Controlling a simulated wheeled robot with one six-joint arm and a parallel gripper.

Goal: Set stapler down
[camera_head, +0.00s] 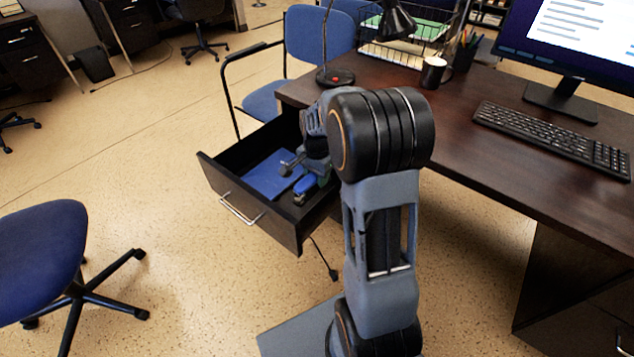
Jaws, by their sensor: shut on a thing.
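My gripper (294,181) reaches down into the open desk drawer (226,193). It is shut on a small blue thing, which looks like the stapler (305,184). The stapler shows between the two fingers, low in the right part of the drawer. Part of it is hidden by my gripper and arm. I cannot tell whether it touches the drawer floor. A flat blue folder or notebook (262,181) lies in the drawer just left of my gripper.
The desk (480,150) carries a lamp (336,77), a mug (433,73), a wire tray (405,45), a keyboard (555,137) and a monitor (560,90). A blue chair (318,38) stands behind the drawer, another (42,250) at left.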

